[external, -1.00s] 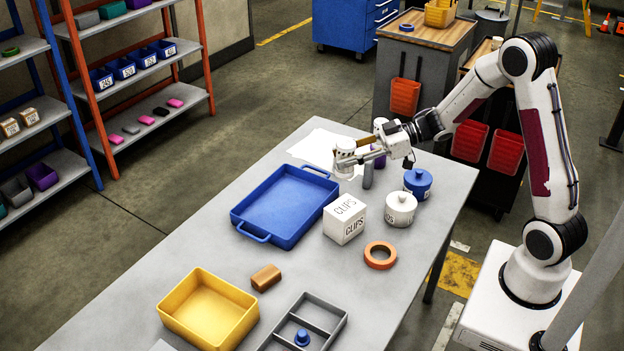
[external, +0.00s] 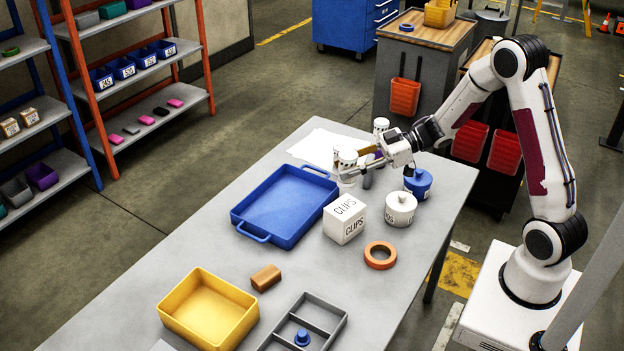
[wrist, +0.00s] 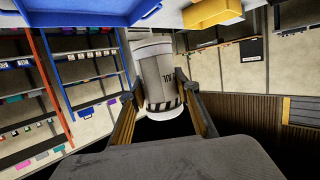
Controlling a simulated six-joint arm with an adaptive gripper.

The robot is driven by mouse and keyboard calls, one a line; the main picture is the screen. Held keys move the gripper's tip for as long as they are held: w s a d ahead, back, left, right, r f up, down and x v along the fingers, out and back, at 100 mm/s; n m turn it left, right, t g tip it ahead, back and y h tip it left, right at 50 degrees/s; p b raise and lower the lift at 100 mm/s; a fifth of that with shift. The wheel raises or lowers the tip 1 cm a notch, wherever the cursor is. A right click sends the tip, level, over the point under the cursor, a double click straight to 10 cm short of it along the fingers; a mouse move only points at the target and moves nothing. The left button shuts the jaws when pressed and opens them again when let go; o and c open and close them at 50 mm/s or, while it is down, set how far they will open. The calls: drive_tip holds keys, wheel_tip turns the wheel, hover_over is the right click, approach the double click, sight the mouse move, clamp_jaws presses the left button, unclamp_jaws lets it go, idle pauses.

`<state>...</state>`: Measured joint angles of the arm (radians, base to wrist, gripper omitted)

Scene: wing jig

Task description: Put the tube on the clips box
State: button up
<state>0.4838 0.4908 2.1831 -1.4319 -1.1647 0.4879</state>
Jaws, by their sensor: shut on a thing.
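A white cylindrical tube (external: 347,159) with dark markings is between the fingers of my gripper (external: 360,165), over the far part of the table. In the wrist view the tube (wrist: 157,72) fills the space between the two fingers (wrist: 160,98), which press on its sides. I cannot tell its exact height above the table. The white clips box (external: 344,220), marked CLIPS, sits on the table nearer the camera, right of the blue tray. Its top is bare, and my gripper is beyond it, apart from it.
The blue tray (external: 243,221) lies left of the box. A white lidded jar (external: 400,211), a blue lidded jar (external: 418,184) and an orange ring (external: 380,256) stand to its right and front.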

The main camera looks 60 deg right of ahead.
drive_tip(key=shift+f, duration=1.95)
drive_tip(key=shift+f, duration=0.1)
drive_tip(key=shift+f, duration=2)
drive_tip(key=shift+f, duration=0.1)
drive_tip(key=o, duration=1.2)
drive_tip(key=shift+v, duration=6.05)
drive_tip(key=shift+w, duration=0.15)
